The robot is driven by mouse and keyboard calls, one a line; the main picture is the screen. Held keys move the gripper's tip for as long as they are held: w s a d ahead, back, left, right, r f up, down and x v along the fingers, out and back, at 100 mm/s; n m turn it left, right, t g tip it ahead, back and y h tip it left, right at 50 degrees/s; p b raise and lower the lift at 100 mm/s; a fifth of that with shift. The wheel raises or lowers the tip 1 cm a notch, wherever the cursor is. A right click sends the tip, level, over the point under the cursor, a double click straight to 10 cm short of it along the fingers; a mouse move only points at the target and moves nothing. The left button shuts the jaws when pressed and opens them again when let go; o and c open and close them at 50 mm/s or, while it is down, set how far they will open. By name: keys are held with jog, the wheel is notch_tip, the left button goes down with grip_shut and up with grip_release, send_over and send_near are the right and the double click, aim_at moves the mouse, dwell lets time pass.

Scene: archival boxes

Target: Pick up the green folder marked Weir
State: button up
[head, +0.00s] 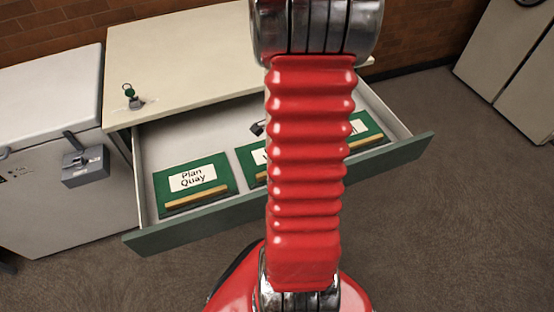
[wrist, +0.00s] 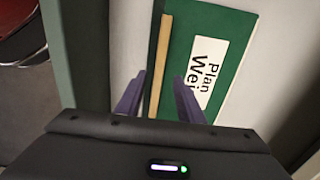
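The green folder marked "Plan Wei…" (wrist: 212,30) lies in the drawer in the wrist view. The end of its label is hidden behind a finger. A tan strip (wrist: 160,60) runs along its left side. My gripper (wrist: 158,98) is open, with one purple finger on each side of the strip. I cannot tell whether the fingers touch it. In the head view my red arm covers the middle of the drawer and hides most of a middle green folder (head: 247,160), whose label I cannot read.
The open drawer (head: 190,218) also holds a green "Plan Quay" folder (head: 215,165) at left and another green folder (head: 374,133) at right, partly hidden. A key (head: 130,92) stands on the cabinet top (head: 190,60). A grey box with a lever (head: 85,165) is at left.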

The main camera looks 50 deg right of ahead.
jog(key=shift+f, duration=1.7)
jog(key=shift+c, duration=0.2)
grip_shut()
